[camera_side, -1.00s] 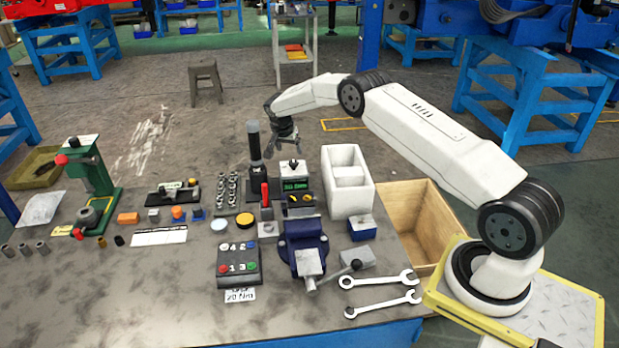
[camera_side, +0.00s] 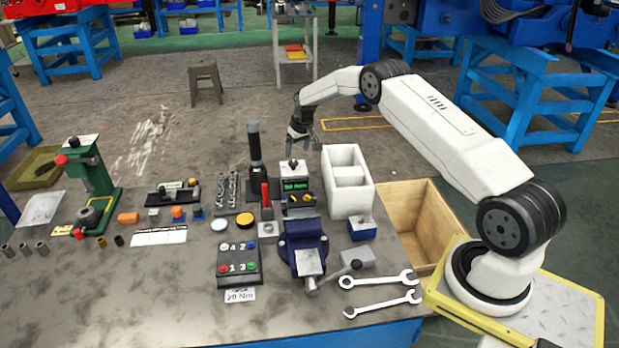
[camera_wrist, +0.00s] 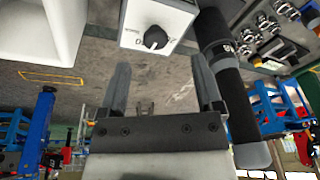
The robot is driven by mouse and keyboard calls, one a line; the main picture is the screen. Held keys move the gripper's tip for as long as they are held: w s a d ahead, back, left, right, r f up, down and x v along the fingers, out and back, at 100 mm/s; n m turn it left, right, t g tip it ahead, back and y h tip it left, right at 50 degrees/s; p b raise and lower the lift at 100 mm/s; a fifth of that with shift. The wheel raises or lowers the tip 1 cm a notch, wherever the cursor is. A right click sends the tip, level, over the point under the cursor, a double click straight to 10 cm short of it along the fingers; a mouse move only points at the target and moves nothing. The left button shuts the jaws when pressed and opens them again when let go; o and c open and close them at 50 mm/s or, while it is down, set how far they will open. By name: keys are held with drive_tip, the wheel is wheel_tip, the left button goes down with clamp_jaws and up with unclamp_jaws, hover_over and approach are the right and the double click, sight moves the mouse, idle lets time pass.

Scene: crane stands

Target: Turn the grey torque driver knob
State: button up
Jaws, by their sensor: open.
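A dark upright driver with a grey end cap (camera_side: 253,126) stands on the bench; I take this cap as the grey knob. In the wrist view the driver (camera_wrist: 228,85) lies to the right of my fingers, its grey end (camera_wrist: 254,156) toward the bottom. A box with a green display (camera_side: 295,184) stands right of it, with a small dark knob on its white top; that knob (camera_wrist: 155,38) shows just beyond my fingertips in the wrist view. My gripper (camera_side: 304,141) is above and behind the box, open and empty. Its fingers (camera_wrist: 160,70) show apart.
A white two-part bin (camera_side: 347,208) stands right of the box. A blue vice (camera_side: 304,235), a button panel (camera_side: 238,264) and two spanners (camera_side: 382,280) lie in front. A green press (camera_side: 95,165) stands at the left. The bench's front left is clear.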

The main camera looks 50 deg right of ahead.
sight(294, 163)
drive_tip(key=shift+s+d+r+n+t+y, duration=0.15)
drive_tip(key=shift+d+n+t+y, duration=0.2)
drive_tip(key=shift+n, duration=0.75)
drive_tip(key=shift+d+r+n+t+y, duration=0.1)
drive_tip(key=shift+d+r+n+t, duration=0.25)
drive_tip(key=shift+n, duration=0.75)
drive_tip(key=shift+s+d+n+t+y, duration=0.1)
drive_tip(key=shift+d+n+t+y, duration=0.25)
drive_tip(key=shift+n, duration=0.75)
drive_tip(key=shift+d, duration=0.1)
drive_tip(key=shift+f+g, duration=0.1)
drive_tip(key=shift+g, duration=0.15)
drive_tip(key=shift+x, duration=3.85)
clamp_jaws()
